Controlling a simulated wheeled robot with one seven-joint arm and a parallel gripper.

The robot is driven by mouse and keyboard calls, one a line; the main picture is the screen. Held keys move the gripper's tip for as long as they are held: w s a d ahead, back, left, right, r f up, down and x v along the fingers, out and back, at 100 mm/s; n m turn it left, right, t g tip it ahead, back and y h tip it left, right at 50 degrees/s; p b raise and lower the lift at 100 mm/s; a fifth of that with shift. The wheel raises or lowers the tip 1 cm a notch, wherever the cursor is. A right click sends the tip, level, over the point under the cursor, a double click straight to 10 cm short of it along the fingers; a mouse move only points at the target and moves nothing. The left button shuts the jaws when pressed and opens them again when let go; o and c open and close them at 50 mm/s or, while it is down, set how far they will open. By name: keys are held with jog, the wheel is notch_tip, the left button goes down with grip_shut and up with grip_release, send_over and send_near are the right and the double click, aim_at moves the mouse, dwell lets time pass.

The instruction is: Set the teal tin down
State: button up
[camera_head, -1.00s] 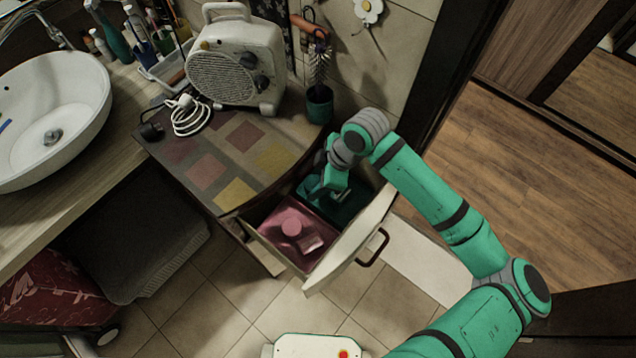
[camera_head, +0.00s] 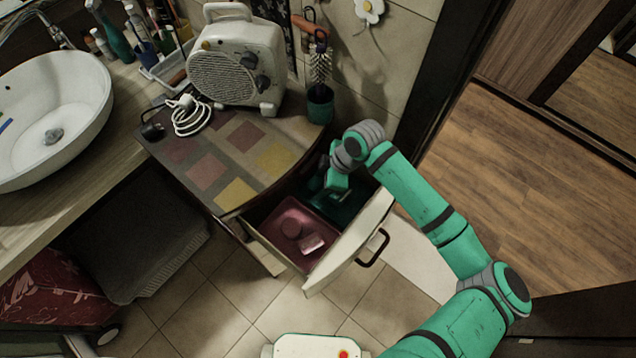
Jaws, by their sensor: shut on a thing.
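My gripper (camera_head: 336,190) reaches down into the back right part of the open drawer (camera_head: 348,240). It is shut, and its fingertips are in shadow. The teal tin cannot be told clearly from the gripper and the dark teal tray (camera_head: 347,208) below; what the jaws hold is mostly hidden. Whether the tin touches the tray floor cannot be told.
A pink tray (camera_head: 283,222) in the drawer's left part holds a round pink thing (camera_head: 291,228) and a small pale pink box (camera_head: 312,243). The cabinet top carries a heater (camera_head: 237,65), a white cable (camera_head: 190,117) and a brush holder (camera_head: 320,105).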

jog(key=shift+s+a+f, duration=0.1)
jog(key=shift+f, duration=0.45)
jog(key=o, duration=0.8)
jog(key=shift+o, duration=0.2)
jog(key=shift+w+r, duration=0.2)
jog(key=shift+r, duration=0.1)
jog(key=v, duration=1.2)
jog(key=shift+s+r, duration=0.15)
jog(key=shift+r, duration=0.2)
jog(key=shift+f, duration=0.1)
